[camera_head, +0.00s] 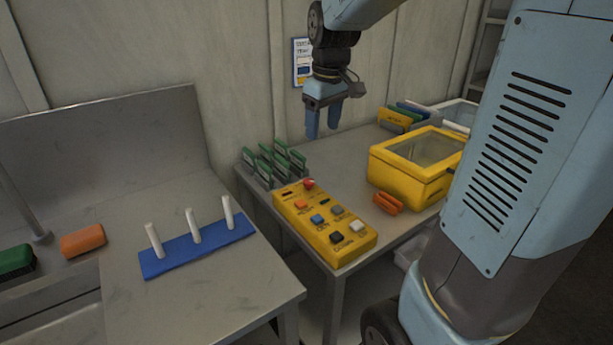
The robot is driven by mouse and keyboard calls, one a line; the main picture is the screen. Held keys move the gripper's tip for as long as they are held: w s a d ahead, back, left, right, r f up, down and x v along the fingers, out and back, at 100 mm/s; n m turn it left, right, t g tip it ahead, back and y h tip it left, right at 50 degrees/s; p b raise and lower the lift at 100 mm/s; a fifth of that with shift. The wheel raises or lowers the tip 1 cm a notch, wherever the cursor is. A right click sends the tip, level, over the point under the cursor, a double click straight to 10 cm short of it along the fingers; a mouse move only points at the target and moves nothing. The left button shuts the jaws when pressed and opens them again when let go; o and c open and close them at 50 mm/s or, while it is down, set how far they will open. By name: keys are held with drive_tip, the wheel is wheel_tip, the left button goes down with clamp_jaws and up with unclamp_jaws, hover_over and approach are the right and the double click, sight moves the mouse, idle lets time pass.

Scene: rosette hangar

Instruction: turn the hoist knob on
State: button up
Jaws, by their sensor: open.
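A yellow control box (322,222) lies on the grey table, with a red button (309,184) at its far end and several orange, blue, grey, black and white controls along its top. The labels are too small to read, so I cannot tell which control is the hoist knob or how it is set. My gripper (323,131) points down with its blue fingers apart and nothing between them. In the picture it hangs above and behind the far end of the control box, clear of it.
A green-handled rack (273,163) stands left of the box's far end. A yellow case with a clear lid (417,165) and an orange object (387,203) are to the right. A blue base with white pegs (210,244) is on the left bench. The wall is close behind.

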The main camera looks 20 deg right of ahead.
sight(309, 180)
drive_tip(key=w+f+n+g, duration=0.2)
drive_tip(key=w+f+n, duration=0.1)
drive_tip(key=w+f, duration=0.5)
drive_tip(key=f, duration=0.4)
drive_tip(key=w+f, duration=0.1)
drive_tip(key=f, duration=0.7)
drive_tip(key=shift+w+a, duration=0.15)
drive_tip(key=c, duration=1)
